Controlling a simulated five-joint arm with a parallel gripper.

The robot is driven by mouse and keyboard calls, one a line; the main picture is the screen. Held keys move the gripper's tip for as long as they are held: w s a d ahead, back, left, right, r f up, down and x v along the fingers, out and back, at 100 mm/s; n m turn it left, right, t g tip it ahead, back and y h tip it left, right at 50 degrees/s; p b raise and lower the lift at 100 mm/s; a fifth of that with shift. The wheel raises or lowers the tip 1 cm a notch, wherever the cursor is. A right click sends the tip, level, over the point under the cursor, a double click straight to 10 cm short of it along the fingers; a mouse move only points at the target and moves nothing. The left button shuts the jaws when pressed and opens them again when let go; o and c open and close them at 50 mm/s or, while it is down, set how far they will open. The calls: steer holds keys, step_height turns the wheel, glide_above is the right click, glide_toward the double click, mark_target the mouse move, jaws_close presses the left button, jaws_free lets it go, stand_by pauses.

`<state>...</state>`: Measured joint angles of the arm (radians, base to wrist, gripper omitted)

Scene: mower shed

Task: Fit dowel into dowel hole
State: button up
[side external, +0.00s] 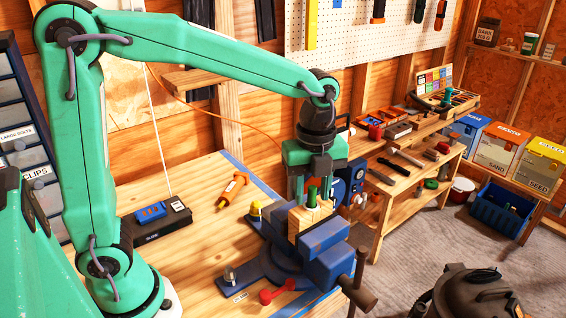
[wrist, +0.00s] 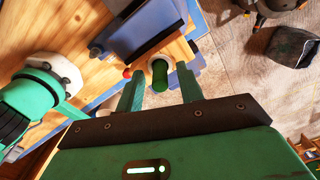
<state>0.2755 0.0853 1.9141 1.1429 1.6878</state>
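A green dowel (side external: 312,196) stands upright at the top of a pale wooden block (side external: 306,224), which is clamped in a blue vise (side external: 322,240). In the wrist view the dowel (wrist: 160,76) lies at a pale round rim on the block, which looks like the dowel hole; how deep it sits is hidden. My gripper (side external: 312,190) points down over the block, with one finger on each side of the dowel. In the wrist view the gripper (wrist: 159,84) shows clear gaps between both fingers and the dowel, so it is open and not holding it.
The vise stands on the bench (side external: 190,200), close to its edge. A yellow-capped item (side external: 255,210), a red dumbbell-shaped item (side external: 278,291) and an orange screwdriver-like tool (side external: 232,189) are near. A black tray (side external: 157,219) is farther left. A tool shelf stands behind right.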

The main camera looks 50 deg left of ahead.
mark_target(312, 188)
step_height(312, 188, up, 12)
steer(key=shift+f, duration=0.15)
stand_by(0.4)
stand_by(0.5)
steer(key=s+a+f+n+t, duration=0.2)
steer(key=s+a+f+n, duration=0.2)
steer(key=s+n, duration=0.3)
steer(key=s+a+f+n+t, duration=0.3)
steer(key=s+a+n, duration=0.3)
steer(key=n, duration=0.9)
steer(key=shift+s+a+f+t, duration=0.15)
steer(key=shift+s+f+t, duration=0.2)
steer(key=shift+s, duration=0.2)
